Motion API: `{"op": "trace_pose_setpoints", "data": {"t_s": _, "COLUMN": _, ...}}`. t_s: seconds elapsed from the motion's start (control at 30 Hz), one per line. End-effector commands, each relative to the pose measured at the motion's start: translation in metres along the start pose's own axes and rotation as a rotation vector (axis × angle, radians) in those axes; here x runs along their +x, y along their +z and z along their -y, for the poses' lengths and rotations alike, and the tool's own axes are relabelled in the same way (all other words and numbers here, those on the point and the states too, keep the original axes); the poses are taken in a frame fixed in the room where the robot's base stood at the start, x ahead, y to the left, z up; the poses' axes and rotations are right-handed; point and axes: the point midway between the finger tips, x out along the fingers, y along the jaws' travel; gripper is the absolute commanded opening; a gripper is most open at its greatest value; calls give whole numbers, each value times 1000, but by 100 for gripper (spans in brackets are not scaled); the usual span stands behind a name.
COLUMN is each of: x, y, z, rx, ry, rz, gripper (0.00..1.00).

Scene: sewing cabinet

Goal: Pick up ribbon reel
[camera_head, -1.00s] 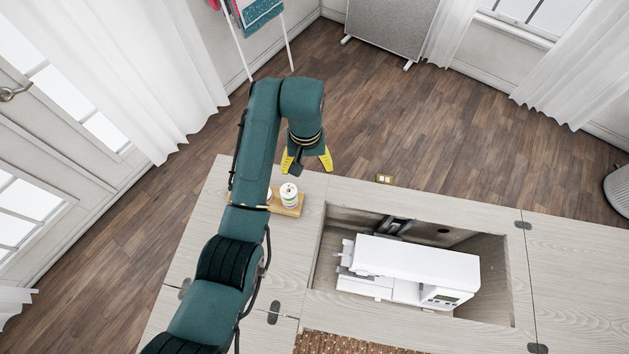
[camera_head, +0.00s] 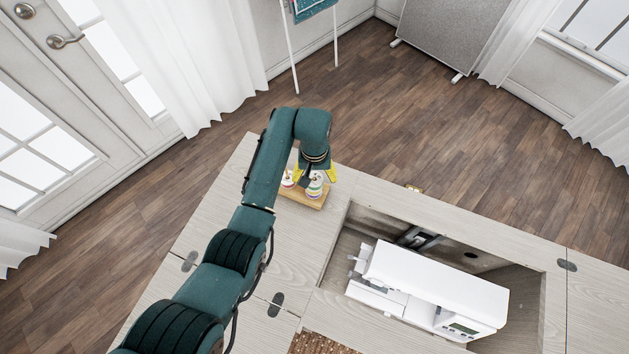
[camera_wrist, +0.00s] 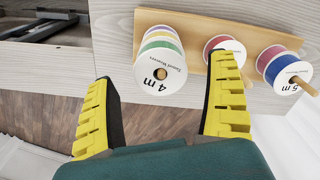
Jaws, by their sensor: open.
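Several ribbon reels stand on pegs of a wooden holder, a tan board (camera_wrist: 195,18), on the cabinet top. The nearest reel (camera_wrist: 161,62) in the wrist view is a tall stack with coloured bands, labelled "4 m". A smaller red-banded reel (camera_wrist: 226,47) and a reel labelled "5 m" (camera_wrist: 285,70) stand to its right. In the head view, one reel (camera_head: 316,188) shows just below my gripper (camera_head: 312,172). In the wrist view, my gripper (camera_wrist: 164,112) is open, its yellow fingers apart on either side of the "4 m" reel's lower end, with nothing held.
A white sewing machine (camera_head: 435,290) sits in the recessed well of the cabinet (camera_head: 370,190), right of the holder. The cabinet top left of my arm is largely clear.

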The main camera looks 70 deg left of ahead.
Motion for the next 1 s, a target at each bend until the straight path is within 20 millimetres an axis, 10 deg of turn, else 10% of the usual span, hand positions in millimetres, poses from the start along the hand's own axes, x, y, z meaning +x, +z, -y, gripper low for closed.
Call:
{"op": "trace_pose_setpoints", "data": {"t_s": 0.37, "x": 19, "y": 0, "z": 0, "rx": 0, "ry": 1, "rz": -2, "gripper": 88}}
{"op": "trace_pose_setpoints", "data": {"t_s": 0.7, "x": 19, "y": 0, "z": 0, "rx": 0, "ry": 0, "rz": -2, "gripper": 26}}
{"op": "trace_pose_setpoints", "data": {"t_s": 1.0, "x": 17, "y": 0, "z": 0, "rx": 0, "ry": 1, "rz": -2, "gripper": 26}}
